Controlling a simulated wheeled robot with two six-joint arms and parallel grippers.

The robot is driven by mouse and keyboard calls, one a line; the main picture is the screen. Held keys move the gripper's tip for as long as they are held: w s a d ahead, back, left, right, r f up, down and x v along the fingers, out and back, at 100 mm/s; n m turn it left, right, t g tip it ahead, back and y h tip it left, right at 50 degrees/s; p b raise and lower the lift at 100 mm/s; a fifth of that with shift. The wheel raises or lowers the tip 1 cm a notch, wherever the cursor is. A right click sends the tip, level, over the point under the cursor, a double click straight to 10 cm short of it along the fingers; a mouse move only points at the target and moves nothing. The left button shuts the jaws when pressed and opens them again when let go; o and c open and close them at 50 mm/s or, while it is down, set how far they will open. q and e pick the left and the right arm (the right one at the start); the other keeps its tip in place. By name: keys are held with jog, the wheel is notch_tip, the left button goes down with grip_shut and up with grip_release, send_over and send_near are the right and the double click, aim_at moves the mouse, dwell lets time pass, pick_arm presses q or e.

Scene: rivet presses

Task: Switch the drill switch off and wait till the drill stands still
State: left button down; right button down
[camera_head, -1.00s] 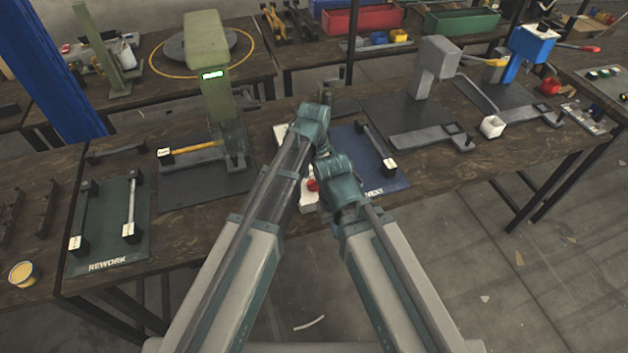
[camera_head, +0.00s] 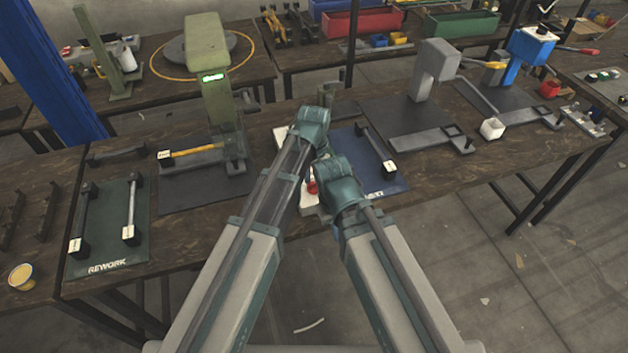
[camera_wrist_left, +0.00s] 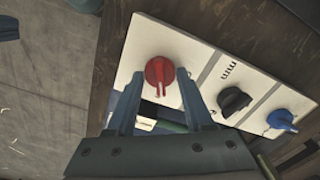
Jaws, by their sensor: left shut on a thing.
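A red rotary switch (camera_wrist_left: 160,76) sits on a white switch panel (camera_wrist_left: 196,50) in the left wrist view, between the fingertips of my left gripper (camera_wrist_left: 160,86), which is shut on it. Part of the red switch (camera_head: 312,187) and of the white panel (camera_head: 309,205) shows between my arms in the head view. My left fingertips are hidden there behind my arm links. The green drill press (camera_head: 207,50) stands at the back left with a lit green display. Its drill bit is too small to tell whether it turns. My right gripper is not in view.
A black knob (camera_wrist_left: 233,100) and a blue knob (camera_wrist_left: 281,119) sit on the same panel. A dark green REWORK mat (camera_head: 107,262) with bars lies at the left, a blue mat (camera_head: 352,150) right of the panel. A grey press (camera_head: 438,62) and blue press (camera_head: 530,48) stand farther right.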

aim_at(314, 183)
pick_arm(q)
jog(key=n, duration=1.2)
jog(key=shift+n, duration=0.3)
dwell(0.5)
jog(key=shift+c, duration=1.4)
grip_release()
jog(key=shift+r, duration=0.15)
notch_tip(314, 183, up, 14)
jog(key=p, duration=1.3)
jog(key=shift+f+p, duration=0.25)
jog(key=shift+p, duration=0.15)
